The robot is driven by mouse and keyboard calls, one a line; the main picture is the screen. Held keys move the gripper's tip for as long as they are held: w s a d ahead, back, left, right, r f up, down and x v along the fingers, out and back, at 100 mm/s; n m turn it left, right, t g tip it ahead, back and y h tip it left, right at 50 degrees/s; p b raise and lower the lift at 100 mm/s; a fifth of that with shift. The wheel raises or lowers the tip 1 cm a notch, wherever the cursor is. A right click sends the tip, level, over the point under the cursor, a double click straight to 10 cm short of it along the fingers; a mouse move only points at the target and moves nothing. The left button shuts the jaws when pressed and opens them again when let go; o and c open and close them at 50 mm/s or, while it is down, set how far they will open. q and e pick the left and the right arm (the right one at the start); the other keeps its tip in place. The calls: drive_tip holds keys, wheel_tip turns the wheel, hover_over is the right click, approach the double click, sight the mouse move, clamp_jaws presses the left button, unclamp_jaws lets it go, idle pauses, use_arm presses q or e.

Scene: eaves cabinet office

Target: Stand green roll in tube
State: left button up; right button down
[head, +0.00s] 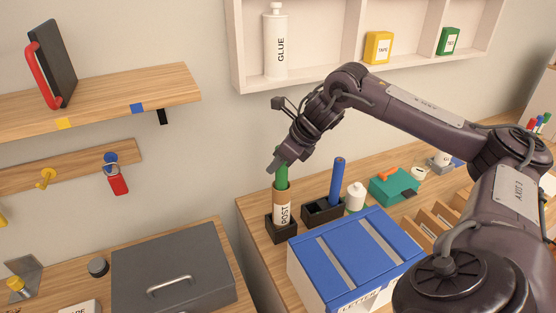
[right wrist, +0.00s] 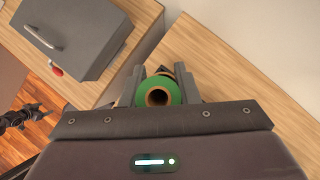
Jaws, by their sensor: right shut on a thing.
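The green roll (head: 281,168) is upright, with its lower end inside the mouth of the brown and white tube labelled POST (head: 282,208). The tube stands in a dark holder (head: 282,229) on the wooden counter. My right gripper (head: 281,163) is shut on the upper part of the green roll, above the tube. In the right wrist view the roll (right wrist: 174,88) shows end-on as a green ring between the two fingers (right wrist: 160,92). How deep the roll sits is hidden by the tube wall.
A blue roll (head: 338,180) stands in a dark holder (head: 322,210) to the right of the tube. A white bottle (head: 355,197) and a blue-lidded box (head: 352,255) are close by. A grey case (head: 172,270) lies at front left.

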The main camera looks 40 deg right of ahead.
sight(278, 174)
drive_tip(key=shift+f+b, duration=1.75)
drive_tip(key=shift+f, duration=0.5)
drive_tip(key=c, duration=0.6)
unclamp_jaws()
drive_tip(key=shift+c, duration=0.2)
drive_tip(key=shift+r, duration=0.1)
wheel_tip(278, 174, up, 8)
drive_tip(key=p, duration=0.7)
